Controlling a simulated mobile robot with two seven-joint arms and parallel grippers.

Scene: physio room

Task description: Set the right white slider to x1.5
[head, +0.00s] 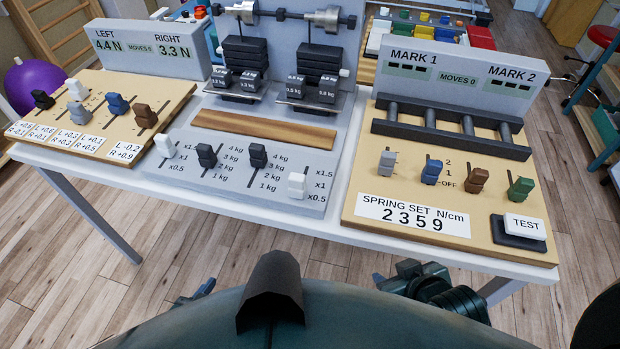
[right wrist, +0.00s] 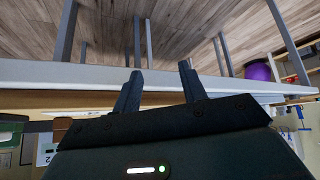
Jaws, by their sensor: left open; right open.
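The right white slider (head: 297,184) stands on the grey middle panel (head: 225,178), beside a scale marked x1.5, x1 and x0.5 from far to near. Its knob sits low on the scale, around the x0.5 to x1 marks; its foot hides the exact mark. My right gripper (head: 410,270) is below the table's front edge, to the right of and well apart from the slider. In the right wrist view its two fingers (right wrist: 160,88) are spread with nothing between them. My left gripper (head: 203,288) shows only partly, low and left, open and away from the panel.
A left white slider (head: 165,145) and two dark kg sliders (head: 206,155) share the panel. A wooden bar (head: 237,135) and weight stacks stand behind. Wooden boards with coloured sliders flank it; the right one has a TEST button (head: 525,224). The white table edge (head: 270,226) lies in front.

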